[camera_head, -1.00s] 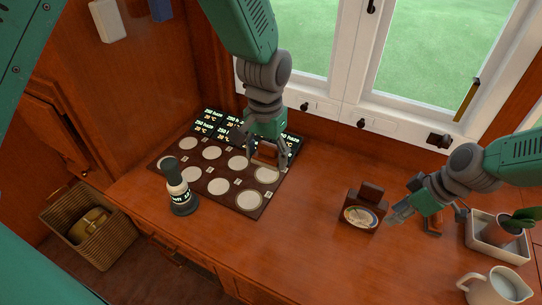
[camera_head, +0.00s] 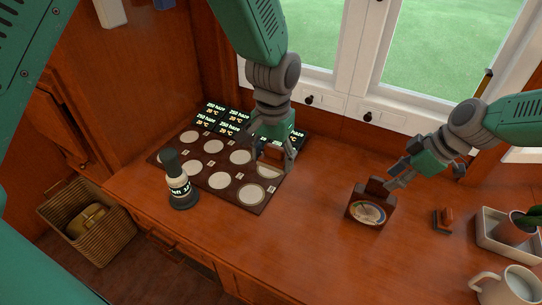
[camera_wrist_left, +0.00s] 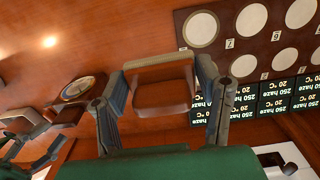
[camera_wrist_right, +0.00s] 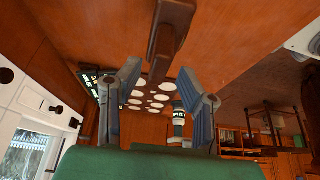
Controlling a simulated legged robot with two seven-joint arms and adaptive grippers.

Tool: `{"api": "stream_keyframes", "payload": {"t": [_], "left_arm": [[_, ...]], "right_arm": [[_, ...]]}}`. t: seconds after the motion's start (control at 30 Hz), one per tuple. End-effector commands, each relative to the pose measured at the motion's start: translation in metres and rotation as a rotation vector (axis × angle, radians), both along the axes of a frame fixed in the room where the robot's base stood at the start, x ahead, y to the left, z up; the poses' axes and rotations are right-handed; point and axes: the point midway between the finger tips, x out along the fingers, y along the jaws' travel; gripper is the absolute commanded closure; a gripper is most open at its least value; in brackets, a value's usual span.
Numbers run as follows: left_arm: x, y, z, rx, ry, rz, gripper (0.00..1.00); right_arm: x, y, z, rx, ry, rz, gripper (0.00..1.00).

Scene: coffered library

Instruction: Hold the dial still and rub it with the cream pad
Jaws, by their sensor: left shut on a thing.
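The dial (camera_head: 368,213), a round pale face with coloured marks, sits on a dark wooden stand with an upright back block (camera_head: 377,187). It also shows in the left wrist view (camera_wrist_left: 78,88). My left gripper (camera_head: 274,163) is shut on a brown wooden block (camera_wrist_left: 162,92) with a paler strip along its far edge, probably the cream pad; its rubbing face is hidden. It is above the near right part of the disc board. My right gripper (camera_head: 392,184) is open, close to the back block. In the right wrist view the block (camera_wrist_right: 172,35) lies ahead between the spread fingers.
A dark board (camera_head: 225,198) with several pale discs lies left, with lit labels behind it. A second small brown block (camera_head: 443,220), a plant tray (camera_head: 490,243) and a white jug (camera_head: 505,287) are right. Table between board and dial is clear.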

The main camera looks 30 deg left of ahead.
Motion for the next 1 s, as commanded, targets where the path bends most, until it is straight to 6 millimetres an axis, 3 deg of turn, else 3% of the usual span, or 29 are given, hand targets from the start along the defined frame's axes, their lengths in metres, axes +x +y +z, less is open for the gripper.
{"api": "stream_keyframes", "payload": {"t": [0.03, 0.23, 0.6, 0.63, 0.7, 0.73, 1.0], "left_arm": [[0.0, -0.002, -0.008, 0.002, -0.001, -0.002, 0.71], [0.0, 0.001, -0.019, -0.002, -0.001, -0.001, 0.71], [0.0, 0.003, -0.021, -0.005, -0.001, 0.0, 0.71], [0.0, 0.002, -0.021, -0.004, -0.001, -0.001, 0.71], [0.0, 0.001, -0.021, -0.003, -0.001, -0.001, 0.71], [0.0, 0.001, -0.021, -0.002, -0.001, -0.001, 0.71], [0.0, 0.001, -0.021, -0.001, -0.001, -0.001, 0.71]], "right_arm": [[0.0, 0.002, -0.012, 0.001, 0.001, 0.0, 0.67], [0.0, 0.015, -0.032, -0.002, 0.0, -0.001, 0.67], [0.0, 0.02, -0.037, -0.005, 0.0, -0.001, 0.67], [0.0, 0.019, -0.037, -0.004, 0.001, -0.002, 0.71], [0.0, 0.019, -0.037, -0.003, 0.001, -0.002, 0.95], [0.0, 0.018, -0.037, -0.002, 0.001, -0.002, 1.0], [0.0, 0.017, -0.038, -0.003, 0.001, -0.002, 1.0]]}}
